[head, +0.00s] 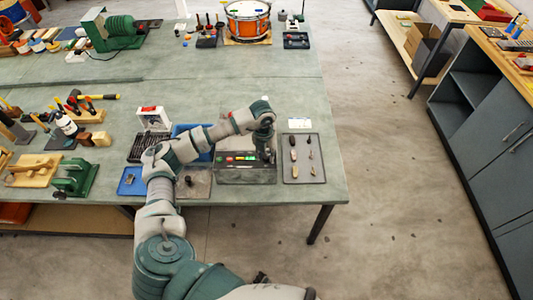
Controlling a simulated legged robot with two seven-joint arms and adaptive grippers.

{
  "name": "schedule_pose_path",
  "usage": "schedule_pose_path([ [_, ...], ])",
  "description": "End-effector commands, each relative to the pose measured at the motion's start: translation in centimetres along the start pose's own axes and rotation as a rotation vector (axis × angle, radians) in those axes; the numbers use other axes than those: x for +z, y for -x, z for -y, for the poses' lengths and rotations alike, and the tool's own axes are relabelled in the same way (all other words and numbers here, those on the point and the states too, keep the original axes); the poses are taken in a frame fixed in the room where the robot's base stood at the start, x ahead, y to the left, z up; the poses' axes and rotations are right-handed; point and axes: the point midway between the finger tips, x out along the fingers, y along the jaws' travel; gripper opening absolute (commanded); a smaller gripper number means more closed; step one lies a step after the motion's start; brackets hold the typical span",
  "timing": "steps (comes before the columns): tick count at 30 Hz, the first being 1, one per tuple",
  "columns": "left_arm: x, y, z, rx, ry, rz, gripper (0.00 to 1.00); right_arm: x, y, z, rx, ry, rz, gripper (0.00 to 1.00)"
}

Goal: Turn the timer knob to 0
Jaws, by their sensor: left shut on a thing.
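A dark box-shaped unit (232,174) sits near the front edge of the bench, with small red, green and yellow marks along its top. My left arm reaches over from the left, and my left gripper (267,157) points down at the right end of this unit. The fingers are shut there on what looks like the timer knob. The knob itself is hidden by the gripper, so its pointer and scale cannot be read. My right gripper is not in view.
A grey tray (304,176) with several small tools lies just right of the unit. A blue tray (133,187) and a red-and-white box (152,118) are to the left. The bench's right edge is close beyond the grey tray, with open floor past it.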

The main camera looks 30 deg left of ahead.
Motion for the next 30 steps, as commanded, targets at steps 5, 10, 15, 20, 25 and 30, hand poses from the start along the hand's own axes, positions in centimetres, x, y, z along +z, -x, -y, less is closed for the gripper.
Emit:
schedule_pose_path([
  [5, -0.5, -0.5, 0.0, 0.009, 0.162, -0.007, 0.00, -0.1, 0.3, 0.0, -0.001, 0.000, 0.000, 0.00],
  [10, -0.6, -0.6, 0.0, 0.010, 0.322, -0.001, 0.00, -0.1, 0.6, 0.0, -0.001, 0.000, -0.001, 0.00],
  [15, -0.5, -0.6, 0.1, 0.011, 0.483, 0.009, 0.00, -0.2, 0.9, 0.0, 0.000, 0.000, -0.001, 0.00],
  [20, -0.6, -0.6, 0.2, 0.012, 0.627, 0.015, 0.00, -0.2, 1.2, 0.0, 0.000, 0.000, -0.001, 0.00],
  [25, -0.6, -0.6, 0.2, 0.012, 0.760, 0.023, 0.00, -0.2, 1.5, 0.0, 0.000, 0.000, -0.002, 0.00],
  [30, -0.6, -0.6, 0.3, 0.012, 0.861, 0.029, 0.00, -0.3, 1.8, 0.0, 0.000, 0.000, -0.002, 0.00],
])
